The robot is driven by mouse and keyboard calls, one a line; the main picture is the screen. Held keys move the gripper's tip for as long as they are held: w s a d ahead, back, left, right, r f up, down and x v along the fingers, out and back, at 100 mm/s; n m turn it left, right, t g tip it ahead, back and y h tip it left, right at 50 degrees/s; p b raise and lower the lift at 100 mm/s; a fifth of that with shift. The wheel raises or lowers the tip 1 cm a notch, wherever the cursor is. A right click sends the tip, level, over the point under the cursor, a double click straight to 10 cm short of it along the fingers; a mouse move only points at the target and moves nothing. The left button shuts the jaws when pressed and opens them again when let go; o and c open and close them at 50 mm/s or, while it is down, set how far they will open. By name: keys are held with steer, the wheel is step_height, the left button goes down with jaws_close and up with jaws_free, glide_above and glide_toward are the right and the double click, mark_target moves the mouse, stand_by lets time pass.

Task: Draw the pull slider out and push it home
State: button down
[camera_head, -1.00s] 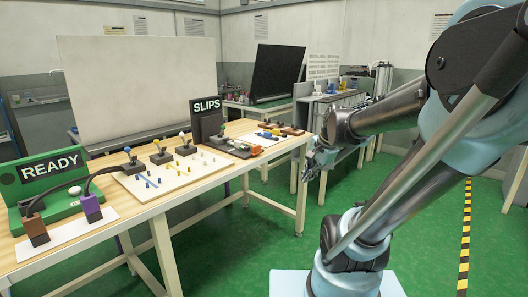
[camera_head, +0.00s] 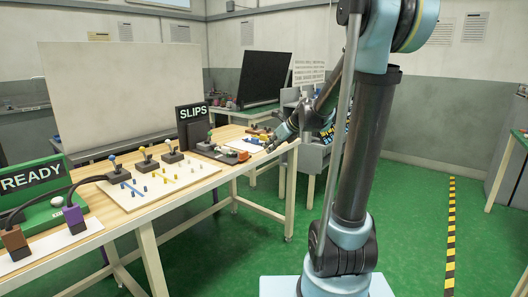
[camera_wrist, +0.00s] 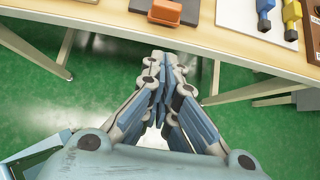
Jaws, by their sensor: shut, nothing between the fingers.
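An orange block (camera_wrist: 177,11) sits on a dark base (camera_wrist: 150,8) near the bench's front edge in the wrist view. It looks like the pull slider, but I cannot tell for sure. In the head view the orange block (camera_head: 243,156) lies at the bench's right part, near the SLIPS sign. My gripper (camera_wrist: 161,58) is shut and empty, its fingertips short of the bench edge over the floor in the wrist view. In the head view my gripper (camera_head: 272,146) is by the bench's right end, close to the orange block but apparently not touching it.
The wooden bench (camera_head: 160,210) carries the SLIPS sign (camera_head: 192,113), a pegboard (camera_head: 165,178) with several knobbed blocks, and a green READY unit (camera_head: 35,180). In the wrist view a white board (camera_wrist: 243,17) with blue and yellow pieces lies right of the orange block. Green floor is open at right.

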mark_target(245, 153)
steer(key=w+a+f, duration=0.6)
steer(key=a, duration=0.2)
steer(key=shift+w, duration=0.15)
steer(key=shift+a+f, duration=0.1)
stand_by(0.4)
steer(key=shift+w+a, duration=1)
steer(key=shift+a, duration=0.25)
